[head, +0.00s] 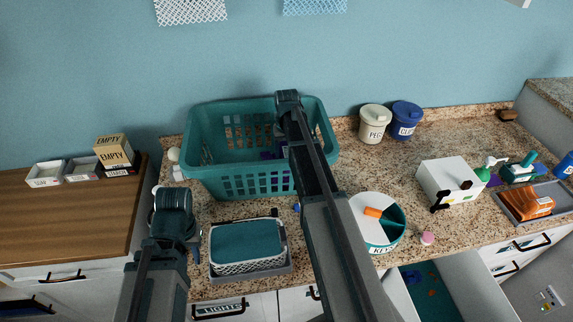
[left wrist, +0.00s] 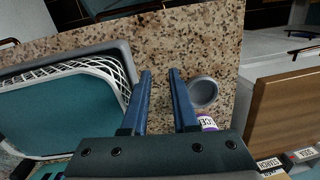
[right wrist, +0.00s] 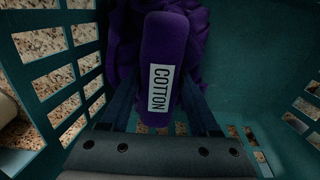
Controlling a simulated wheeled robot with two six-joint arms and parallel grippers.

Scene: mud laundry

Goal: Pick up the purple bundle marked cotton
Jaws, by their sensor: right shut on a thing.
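The purple bundle (right wrist: 165,50) carries a white label reading COTTON and lies inside the teal basket (head: 245,184). My right gripper (right wrist: 160,105) is shut on the purple bundle, with one finger along each side of it. In the head view my right arm hides most of the bundle; only purple bits show inside the basket. More dark purple cloth (right wrist: 200,30) lies beside and beyond the bundle. My left gripper (left wrist: 160,76) is open and empty above the speckled counter, to the left of a small lidded basket.
The small lidded basket (head: 248,264) stands in front of the teal basket. A white round KEYS tin (head: 371,236) is on the right, with PEG (head: 375,122) and blue (head: 406,117) canisters behind. A wooden counter (head: 70,220) with small boxes is at left.

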